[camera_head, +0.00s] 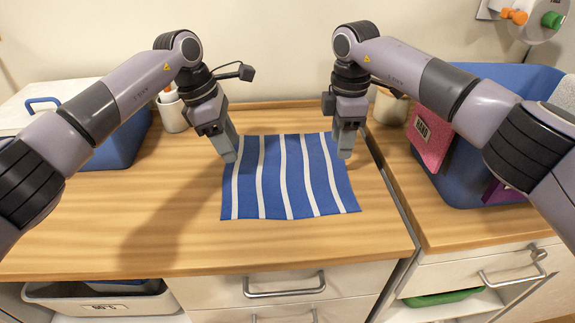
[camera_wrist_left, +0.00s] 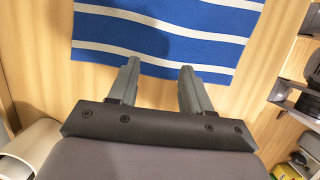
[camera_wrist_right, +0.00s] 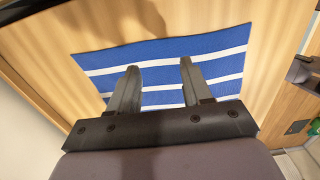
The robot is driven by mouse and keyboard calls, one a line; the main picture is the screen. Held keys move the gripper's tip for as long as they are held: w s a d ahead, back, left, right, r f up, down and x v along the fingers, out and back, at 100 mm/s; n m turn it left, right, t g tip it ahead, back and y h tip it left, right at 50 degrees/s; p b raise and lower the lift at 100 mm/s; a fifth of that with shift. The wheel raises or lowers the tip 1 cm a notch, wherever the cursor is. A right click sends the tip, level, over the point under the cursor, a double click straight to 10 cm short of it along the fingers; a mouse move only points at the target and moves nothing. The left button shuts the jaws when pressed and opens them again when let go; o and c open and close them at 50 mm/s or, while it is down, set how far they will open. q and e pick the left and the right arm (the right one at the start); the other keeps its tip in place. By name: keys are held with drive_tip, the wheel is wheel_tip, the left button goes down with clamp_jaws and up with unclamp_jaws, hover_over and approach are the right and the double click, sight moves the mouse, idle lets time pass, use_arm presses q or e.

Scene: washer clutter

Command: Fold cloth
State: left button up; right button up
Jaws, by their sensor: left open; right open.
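A blue cloth with white stripes (camera_head: 288,190) lies flat and spread out on the wooden counter. It also shows in the left wrist view (camera_wrist_left: 170,40) and the right wrist view (camera_wrist_right: 165,68). My left gripper (camera_head: 229,155) is open and empty at the cloth's far left corner. In the left wrist view its fingertips (camera_wrist_left: 160,64) reach the cloth's edge. My right gripper (camera_head: 345,152) is open and empty at the far right corner. In the right wrist view its fingers (camera_wrist_right: 160,66) overlap the cloth. I cannot tell whether either gripper touches it.
A blue bin (camera_head: 460,185) with a pink item (camera_head: 430,138) stands on the right counter, beyond a gap. The counter's front left is clear.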

sight(237, 171)
use_arm(q)
drive_tip(key=shift+f, duration=2.3)
use_arm(e)
drive_tip(key=shift+f, duration=2.25)
use_arm(q)
drive_tip(key=shift+f, duration=0.1)
use_arm(e)
drive_tip(key=shift+f, duration=0.15)
use_arm(q)
clamp_jaws()
use_arm(e)
clamp_jaws()
drive_tip(key=shift+f, duration=0.1)
drive_tip(key=shift+r, duration=0.2)
